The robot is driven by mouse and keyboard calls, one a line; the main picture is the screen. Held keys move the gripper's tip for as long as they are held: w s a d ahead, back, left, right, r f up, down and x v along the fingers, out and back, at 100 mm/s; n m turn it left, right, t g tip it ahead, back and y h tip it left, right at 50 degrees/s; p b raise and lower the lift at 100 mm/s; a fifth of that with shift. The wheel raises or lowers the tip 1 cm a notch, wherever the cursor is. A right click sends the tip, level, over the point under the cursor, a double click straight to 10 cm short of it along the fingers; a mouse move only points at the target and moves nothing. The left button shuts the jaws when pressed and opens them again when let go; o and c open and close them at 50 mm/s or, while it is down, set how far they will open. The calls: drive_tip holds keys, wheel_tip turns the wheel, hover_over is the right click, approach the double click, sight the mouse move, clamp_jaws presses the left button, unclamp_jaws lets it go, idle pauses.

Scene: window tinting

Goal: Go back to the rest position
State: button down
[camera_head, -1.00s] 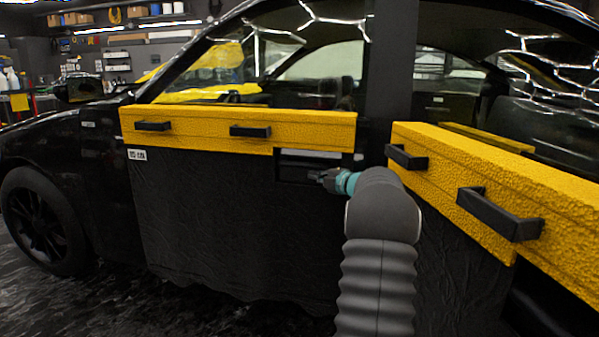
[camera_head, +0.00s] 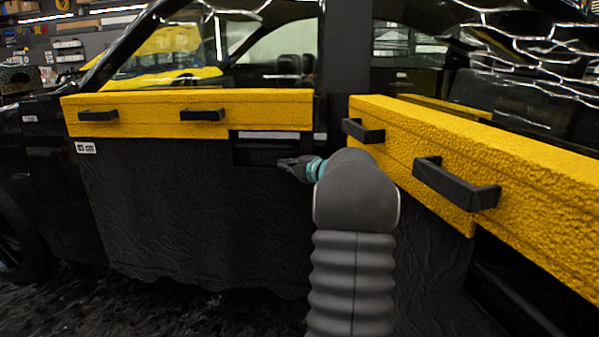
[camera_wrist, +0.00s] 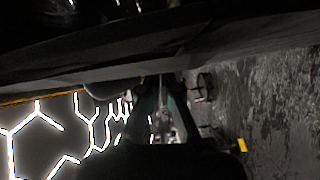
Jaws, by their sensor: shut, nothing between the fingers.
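My gripper (camera_head: 290,164) shows in the head view at the end of my grey arm, near the middle of the picture. It is shut and empty. It is in front of the car door's dark handle recess (camera_head: 265,150), just below the right end of the front yellow cover; I cannot tell whether it touches the door. In the dark wrist view, the fingers (camera_wrist: 160,84) point toward the top of the picture, close together.
A yellow cover with black handles (camera_head: 150,113) lies along the front door, and another yellow cover (camera_head: 440,160) lies along the rear door, close to my arm. A black sheet (camera_head: 180,210) hangs over the front door. Open floor (camera_head: 120,312) shows at lower left.

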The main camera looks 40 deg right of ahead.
drive_tip(key=s+a+r, duration=0.3)
drive_tip(key=s+a, duration=0.1)
drive_tip(key=s, duration=0.4)
drive_tip(key=shift+s+a+n, duration=0.25)
drive_tip(key=shift+n, duration=0.15)
drive_tip(key=s+a+r+m+g+h, duration=0.1)
drive_tip(key=a+r+m+h, duration=0.3)
drive_tip(key=a, duration=0.3)
drive_tip(key=s+a+r+m+g+h, duration=0.1)
drive_tip(key=a+r+m+h, duration=0.15)
drive_tip(key=a+m, duration=0.45)
drive_tip(key=s+a+f+m+g+y, duration=0.2)
drive_tip(key=s+a+f+m+g, duration=0.1)
drive_tip(key=s+a+f, duration=0.7)
drive_tip(key=s+a+f+m+g+y, duration=0.3)
drive_tip(key=s+a+f+g, duration=0.3)
drive_tip(key=s+a+f, duration=0.4)
drive_tip(key=s+a+m, duration=0.1)
drive_tip(key=s+a, duration=0.5)
drive_tip(key=shift+s+f, duration=0.15)
drive_tip(key=shift+f, duration=0.1)
